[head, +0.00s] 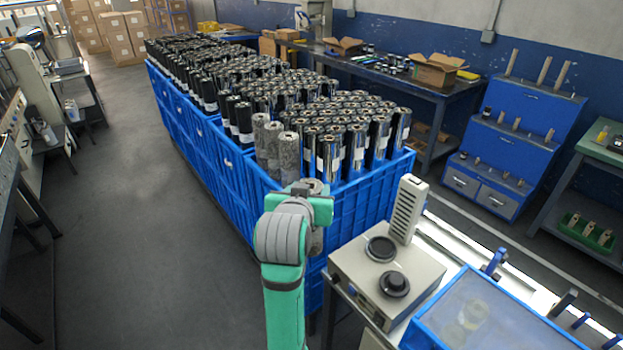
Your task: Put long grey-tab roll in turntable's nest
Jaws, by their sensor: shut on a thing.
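My gripper (312,200) is seen from behind, at the near corner of the front blue crate. It is shut on a mottled grey roll (317,241), held roughly upright. My green wrist hides most of the roll; its top and lower end show, and I cannot make out its tab. To the right stands a beige machine (350,287) with two round black parts on top: a ring-like disc (380,249) and a smaller raised one (395,284). I cannot tell for sure which is the turntable's nest. The roll is left of both, apart from them.
The blue crate (352,222) is packed with upright dark rolls and a few mottled grey ones (289,157). A slotted light tower (407,209) rises behind the machine. A blue-framed clear cover (490,315) lies at its right. The floor at left is clear.

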